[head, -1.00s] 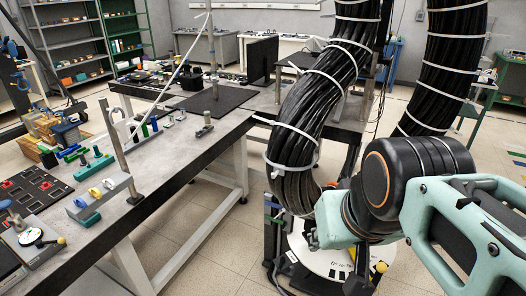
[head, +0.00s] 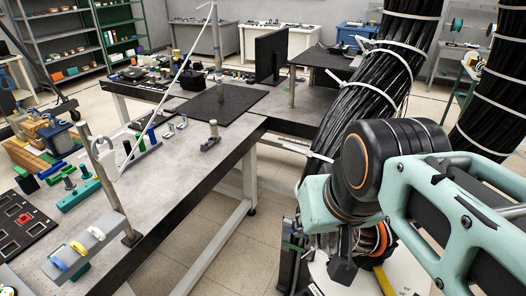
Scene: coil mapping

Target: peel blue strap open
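A grey bar (head: 92,250) on the bench at lower left carries small blue, yellow and white loops. The blue loop (head: 60,265) is nearest the front; I cannot tell whether it is the blue strap. No other clear blue strap shows. A thick black cable bundle (head: 372,92) with white ties hangs right of the bench, its lower part hidden behind my arm. My gripper (head: 342,268) points down at the end of my arm, right of the bench and well apart from the bar. It is small and dark, so its opening cannot be made out.
The grey bench (head: 185,170) holds a teal block (head: 80,195), a dark tray (head: 22,222), an upright post and a black mat (head: 215,103). A second cable bundle (head: 490,95) hangs at right. Open floor lies beside the bench.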

